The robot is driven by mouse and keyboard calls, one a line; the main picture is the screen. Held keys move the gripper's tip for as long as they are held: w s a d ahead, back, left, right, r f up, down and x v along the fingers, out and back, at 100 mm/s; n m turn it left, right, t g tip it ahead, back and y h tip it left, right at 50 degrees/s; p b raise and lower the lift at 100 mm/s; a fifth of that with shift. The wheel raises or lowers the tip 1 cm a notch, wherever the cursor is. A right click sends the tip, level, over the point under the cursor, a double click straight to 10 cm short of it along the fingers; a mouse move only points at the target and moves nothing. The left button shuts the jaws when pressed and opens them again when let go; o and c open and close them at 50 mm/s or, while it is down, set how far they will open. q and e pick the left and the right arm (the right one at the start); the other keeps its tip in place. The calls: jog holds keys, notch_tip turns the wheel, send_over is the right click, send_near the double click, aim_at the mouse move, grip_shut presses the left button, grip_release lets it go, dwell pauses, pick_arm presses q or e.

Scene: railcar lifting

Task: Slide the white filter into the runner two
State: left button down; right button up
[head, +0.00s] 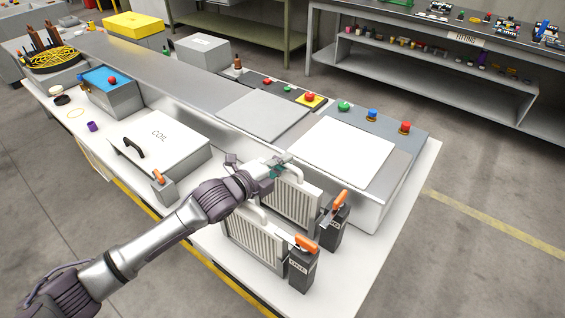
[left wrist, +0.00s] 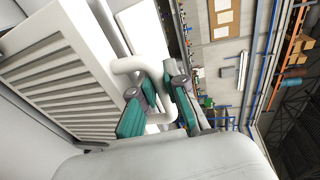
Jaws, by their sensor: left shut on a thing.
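A white slatted filter (head: 291,205) stands upright toward the back of the bench end; it fills the left of the left wrist view (left wrist: 60,75). My left gripper (head: 278,169) is at its top and shut on its white loop handle (left wrist: 128,65), with the teal fingers (left wrist: 158,102) either side of the bar. A second slatted filter (head: 254,242) stands in front, under my forearm, its handle partly hidden. Dark posts with orange levers stand at the right ends of the rear filter (head: 332,226) and front filter (head: 302,270). I cannot tell how deep the held filter sits in its runner.
A box marked COIL (head: 160,140) with a black handle lies left of my arm. A grey cabinet with a pale panel (head: 342,152) and coloured buttons stands behind the filters. The white bench edge (head: 405,190) is clear at right. A shelf unit (head: 440,75) stands behind.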

pick_arm(q)
jog(key=shift+r, duration=0.1)
jog(key=shift+r+p, duration=3.5)
jog(key=shift+r, duration=0.35)
jog(key=shift+p, duration=0.45)
